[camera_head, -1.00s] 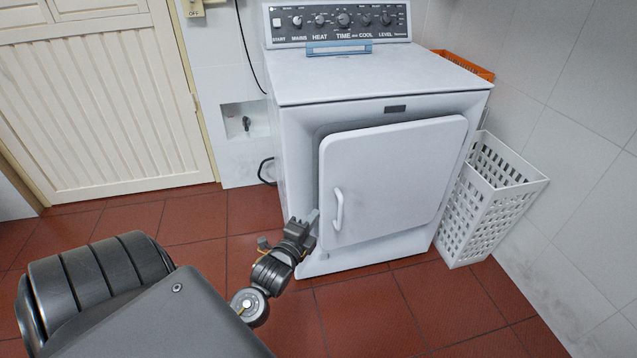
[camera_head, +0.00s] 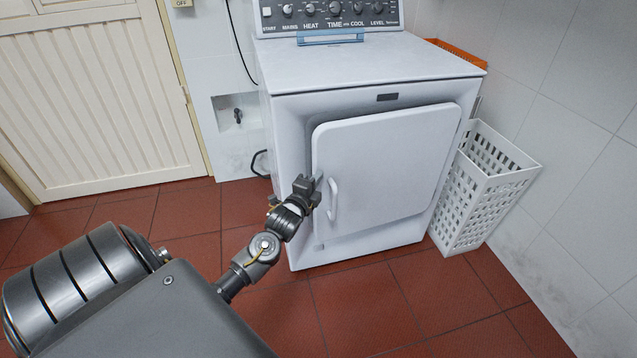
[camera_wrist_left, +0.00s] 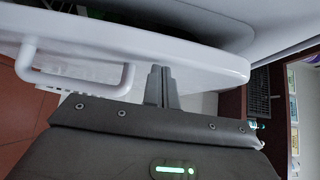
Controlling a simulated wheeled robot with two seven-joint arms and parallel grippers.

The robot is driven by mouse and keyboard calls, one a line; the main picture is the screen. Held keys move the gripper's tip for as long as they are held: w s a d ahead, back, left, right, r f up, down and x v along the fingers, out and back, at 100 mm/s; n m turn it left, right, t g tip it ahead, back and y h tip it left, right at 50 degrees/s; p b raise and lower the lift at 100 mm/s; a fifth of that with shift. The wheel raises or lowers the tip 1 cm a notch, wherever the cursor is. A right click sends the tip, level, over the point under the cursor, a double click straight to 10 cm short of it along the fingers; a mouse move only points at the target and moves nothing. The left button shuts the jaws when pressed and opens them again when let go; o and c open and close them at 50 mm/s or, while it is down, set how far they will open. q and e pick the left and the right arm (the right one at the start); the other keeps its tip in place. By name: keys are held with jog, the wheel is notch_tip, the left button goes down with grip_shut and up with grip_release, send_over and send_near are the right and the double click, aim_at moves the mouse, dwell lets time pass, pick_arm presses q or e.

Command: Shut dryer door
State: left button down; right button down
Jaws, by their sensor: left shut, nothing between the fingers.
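The white dryer (camera_head: 290,150) stands against the back wall. Its door (camera_head: 385,165) is hinged on the right and slightly ajar, with a gap along its edge that also shows in the left wrist view. The door's white handle (camera_head: 333,198) is near its left edge. My left gripper (camera_head: 316,183) is shut and empty at the door's left edge, just left of the handle. In the left wrist view its fingers (camera_wrist_left: 160,86) are together close against the door (camera_wrist_left: 110,45), with the handle (camera_wrist_left: 75,82) to the left. Exact contact cannot be told. My right gripper is not in view.
A white perforated basket (camera_head: 480,190) stands right of the dryer by the tiled wall. An orange basket (camera_head: 460,55) shows behind the dryer top. A cream panelled door (camera_head: 95,100) is at the left. Red floor tiles in front are clear.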

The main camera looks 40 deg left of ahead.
pick_arm(q)
jog(key=shift+a, duration=0.1)
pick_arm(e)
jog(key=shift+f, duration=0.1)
